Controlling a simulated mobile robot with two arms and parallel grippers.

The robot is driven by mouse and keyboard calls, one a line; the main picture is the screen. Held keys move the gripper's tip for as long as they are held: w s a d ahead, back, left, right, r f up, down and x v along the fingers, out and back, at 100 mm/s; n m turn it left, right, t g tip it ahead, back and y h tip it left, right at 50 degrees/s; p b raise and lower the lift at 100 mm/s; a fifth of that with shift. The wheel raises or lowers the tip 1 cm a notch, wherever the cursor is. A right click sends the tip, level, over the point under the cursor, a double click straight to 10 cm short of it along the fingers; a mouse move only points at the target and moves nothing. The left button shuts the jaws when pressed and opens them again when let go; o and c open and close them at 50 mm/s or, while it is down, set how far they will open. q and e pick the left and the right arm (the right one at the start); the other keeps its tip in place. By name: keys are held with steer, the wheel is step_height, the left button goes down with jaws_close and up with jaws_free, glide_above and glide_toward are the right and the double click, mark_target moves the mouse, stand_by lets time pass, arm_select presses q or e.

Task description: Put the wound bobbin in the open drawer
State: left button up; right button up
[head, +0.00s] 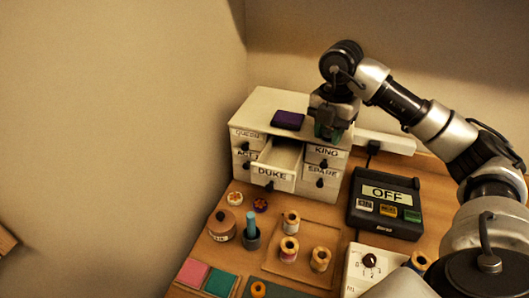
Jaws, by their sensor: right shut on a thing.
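The open drawer (272,176), labelled DUKE, sticks out of the middle of a small white cabinet (262,104), and the part of its inside that shows looks empty. My right gripper (329,132) points down at the cabinet's right front, above the KING drawer and to the right of the open drawer. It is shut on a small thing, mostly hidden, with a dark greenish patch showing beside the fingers. I cannot tell whether this is the wound bobbin. Several spools, one of them the rear spool (291,222), stand on a wooden tray (309,279). My left gripper is out of view.
A purple pad (288,120) lies on the cabinet top. A black box reading OFF (385,203) stands right of the cabinet, and a white dial box (371,268) is in front. A round wooden pot (222,224) and a dark cup (251,239) stand front left.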

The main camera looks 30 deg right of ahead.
steer(key=w+a+f+p, duration=0.2)
steer(key=w+a+f, duration=0.1)
steer(key=a, duration=0.1)
steer(key=p, duration=0.2)
glide_above(280, 160)
steer(key=s+a, duration=0.2)
steer(key=f, duration=0.3)
steer(key=shift+s+d+f, duration=0.15)
steer(key=shift+s+d, duration=0.05)
steer(key=shift+d, duration=0.05)
steer(key=shift+w+a+f, duration=0.1)
steer(key=shift+f, duration=0.05)
step_height(280, 160, down, 3)
steer(key=shift+f+p, duration=0.1)
steer(key=shift+p, duration=0.85)
steer(key=shift+f, duration=0.35)
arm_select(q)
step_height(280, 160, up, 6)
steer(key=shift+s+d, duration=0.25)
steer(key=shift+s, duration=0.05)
arm_select(e)
steer(key=shift+f, duration=0.1)
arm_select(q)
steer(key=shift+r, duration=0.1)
